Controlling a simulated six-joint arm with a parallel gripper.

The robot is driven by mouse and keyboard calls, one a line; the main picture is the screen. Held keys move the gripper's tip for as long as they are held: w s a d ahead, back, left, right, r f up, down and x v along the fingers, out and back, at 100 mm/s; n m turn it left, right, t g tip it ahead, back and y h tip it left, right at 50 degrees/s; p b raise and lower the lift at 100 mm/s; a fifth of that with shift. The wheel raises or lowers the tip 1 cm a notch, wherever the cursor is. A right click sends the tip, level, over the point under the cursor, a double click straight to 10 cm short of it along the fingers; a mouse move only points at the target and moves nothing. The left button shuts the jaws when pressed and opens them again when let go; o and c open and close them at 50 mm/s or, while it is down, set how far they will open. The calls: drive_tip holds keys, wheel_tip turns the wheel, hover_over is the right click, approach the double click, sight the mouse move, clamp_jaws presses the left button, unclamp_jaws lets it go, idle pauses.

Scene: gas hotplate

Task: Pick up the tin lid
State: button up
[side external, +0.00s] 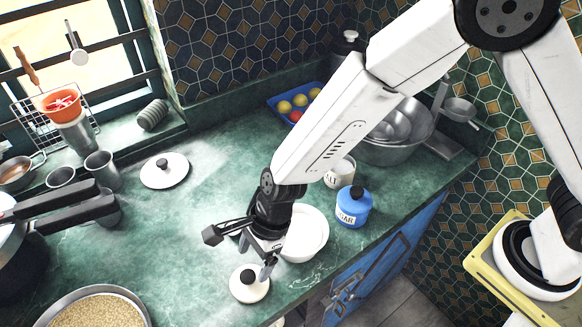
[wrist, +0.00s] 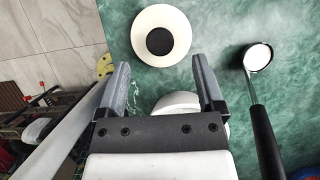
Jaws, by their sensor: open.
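The tin lid (side external: 249,284), a small round cream-white disc with a black knob, lies on the green worktop near its front edge. It also shows in the wrist view (wrist: 140,42), top centre, knob up. My gripper (side external: 258,260) points down, just above and behind the lid in the side view. In the wrist view its two fingers (wrist: 161,70) are apart with nothing held between them; the lid lies just beyond the fingertips, roughly centred between them. The exact height above the lid cannot be told.
A white bowl (side external: 312,238) stands close beside my gripper. A blue tin (side external: 353,207) and a white tin (side external: 340,172) stand behind it. A black-handled utensil (wrist: 266,140) lies right of the fingers. A larger lid (side external: 178,168) lies further back. The worktop's left middle is clear.

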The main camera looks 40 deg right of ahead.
sight(250, 275)
drive_tip(key=shift+x, duration=2.5)
drive_tip(key=shift+d+f, duration=0.1)
drive_tip(key=shift+d, duration=0.1)
clamp_jaws()
